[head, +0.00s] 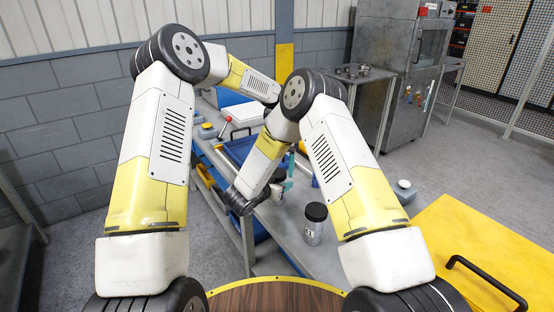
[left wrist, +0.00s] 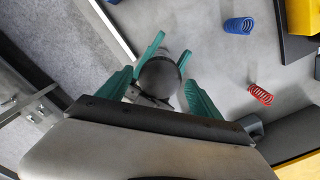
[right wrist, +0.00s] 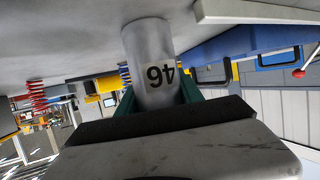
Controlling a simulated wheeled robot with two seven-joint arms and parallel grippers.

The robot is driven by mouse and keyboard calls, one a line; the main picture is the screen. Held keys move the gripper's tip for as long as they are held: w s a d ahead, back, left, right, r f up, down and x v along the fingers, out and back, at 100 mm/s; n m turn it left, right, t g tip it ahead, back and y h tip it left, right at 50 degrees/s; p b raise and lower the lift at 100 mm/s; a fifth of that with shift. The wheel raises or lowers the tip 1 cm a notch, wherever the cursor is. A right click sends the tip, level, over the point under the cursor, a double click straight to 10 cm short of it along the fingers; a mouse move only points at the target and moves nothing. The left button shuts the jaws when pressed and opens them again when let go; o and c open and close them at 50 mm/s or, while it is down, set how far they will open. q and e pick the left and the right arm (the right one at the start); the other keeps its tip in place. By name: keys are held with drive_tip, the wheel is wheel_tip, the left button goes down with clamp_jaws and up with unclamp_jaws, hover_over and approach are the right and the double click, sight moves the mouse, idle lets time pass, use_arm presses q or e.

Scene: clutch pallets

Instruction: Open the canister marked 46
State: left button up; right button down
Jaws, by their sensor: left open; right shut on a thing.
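The canister marked 46 (right wrist: 150,60) is a grey metal cylinder, standing on the bench. It appears upside down in the right wrist view, with its number facing the camera. My right gripper (right wrist: 157,93) is shut around its body. Its dark round lid (left wrist: 160,76) shows from above in the left wrist view. My left gripper (left wrist: 159,82) is open, with one teal finger on each side of the lid. I cannot tell whether they touch it. In the head view the lid (head: 278,175) is small and partly hidden by my right arm.
A second canister with a black lid (head: 315,224) stands nearby on the grey bench (head: 290,250). A blue spring (left wrist: 239,25) and a red spring (left wrist: 260,94) lie on the bench. A blue tray (head: 240,149) is behind. A yellow surface (head: 470,240) with a black handle is at right.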

use_arm(q)
drive_tip(key=shift+f, duration=0.4)
drive_tip(key=c, duration=1.5)
drive_tip(key=shift+o, duration=0.2)
drive_tip(key=n, duration=0.3)
drive_tip(key=o, duration=1.5)
drive_tip(key=shift+o, duration=0.2)
drive_tip(key=shift+a, duration=0.1)
